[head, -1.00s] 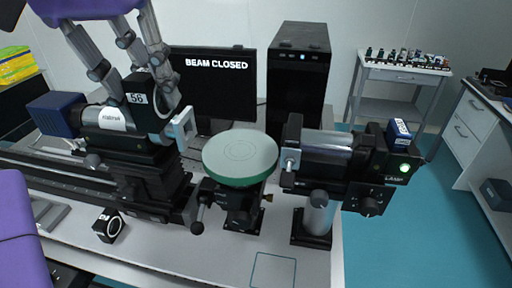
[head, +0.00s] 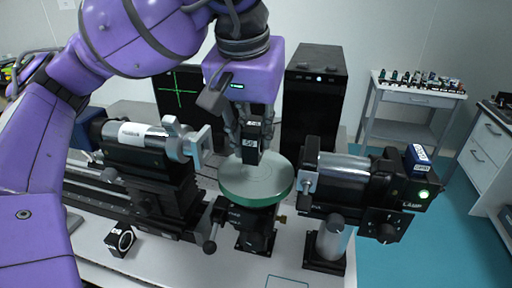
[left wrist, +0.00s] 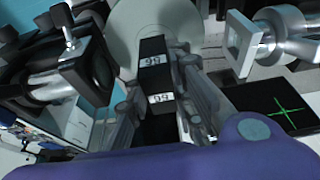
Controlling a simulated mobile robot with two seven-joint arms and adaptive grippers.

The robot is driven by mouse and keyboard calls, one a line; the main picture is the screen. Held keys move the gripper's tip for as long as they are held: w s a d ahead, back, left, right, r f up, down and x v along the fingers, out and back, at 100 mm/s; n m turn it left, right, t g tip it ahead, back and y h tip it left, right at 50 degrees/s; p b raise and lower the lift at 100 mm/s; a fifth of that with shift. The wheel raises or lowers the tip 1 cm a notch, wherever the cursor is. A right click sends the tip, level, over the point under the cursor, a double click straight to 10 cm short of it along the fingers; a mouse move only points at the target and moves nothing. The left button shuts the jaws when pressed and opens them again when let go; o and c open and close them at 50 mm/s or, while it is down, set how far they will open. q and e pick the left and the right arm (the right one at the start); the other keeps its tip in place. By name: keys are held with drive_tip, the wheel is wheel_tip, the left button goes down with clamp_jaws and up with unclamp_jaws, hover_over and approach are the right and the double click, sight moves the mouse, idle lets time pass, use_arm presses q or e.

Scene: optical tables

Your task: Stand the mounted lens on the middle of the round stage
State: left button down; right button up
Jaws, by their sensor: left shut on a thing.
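The mounted lens (head: 250,152) is a black block with white labels reading 56. My left gripper (head: 252,132) comes down from above and is shut on it. The round stage (head: 256,186), a pale green disc on a black mount, is directly below. In the head view the block's lower end overlaps the far half of the disc; whether it touches is hard to tell. In the left wrist view the mounted lens (left wrist: 155,80) sits between the fingers, with the stage (left wrist: 150,20) behind it. The lens glass is not visible. My right gripper is not in view.
A cylinder with a square glass front (head: 185,142) stands left of the stage, close to the gripper. A monitor (head: 178,95) and black tower (head: 312,100) stand behind.

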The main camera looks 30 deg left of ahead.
sight(256, 150)
use_arm(q)
drive_tip(key=shift+s+x, duration=0.15)
drive_tip(key=shift+x, duration=0.7)
drive_tip(key=shift+s+x, duration=0.15)
drive_tip(key=shift+x, duration=0.7)
drive_tip(key=shift+d+f, duration=0.1)
drive_tip(key=shift+f, duration=0.15)
drive_tip(key=c, duration=1.5)
unclamp_jaws()
drive_tip(key=shift+c, duration=0.2)
